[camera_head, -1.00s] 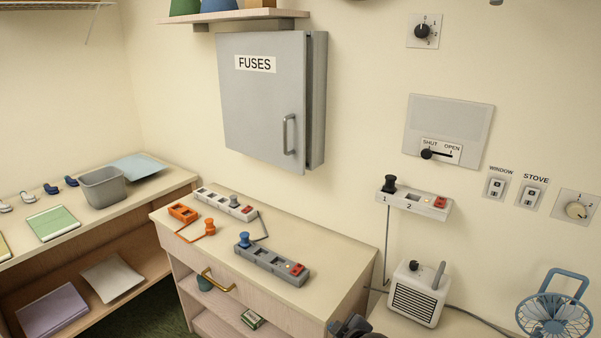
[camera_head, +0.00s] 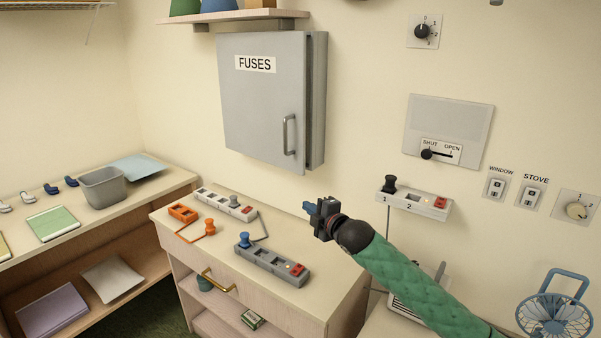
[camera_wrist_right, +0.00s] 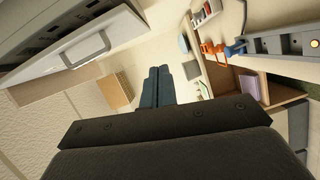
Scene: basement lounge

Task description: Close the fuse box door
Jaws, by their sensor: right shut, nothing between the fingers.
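The grey fuse box door (camera_head: 258,100), labelled FUSES, is on the back wall in the head view. It stands slightly ajar, with a dark gap along its right edge beside the box body (camera_head: 318,100). Its handle (camera_head: 288,134) is near the lower right of the door. My right gripper (camera_head: 309,208) is shut and empty, below and right of the box, above the cabinet top and apart from the door. In the right wrist view its fingers (camera_wrist_right: 157,86) are together, and the door handle (camera_wrist_right: 87,50) shows at upper left. My left gripper is not in view.
Below the box, a cabinet top (camera_head: 330,246) bears a white power strip (camera_head: 225,203), a grey power strip (camera_head: 271,261) and an orange socket (camera_head: 184,212). A shelf (camera_head: 235,17) hangs above the box. A wall socket strip (camera_head: 414,203) is right of my gripper.

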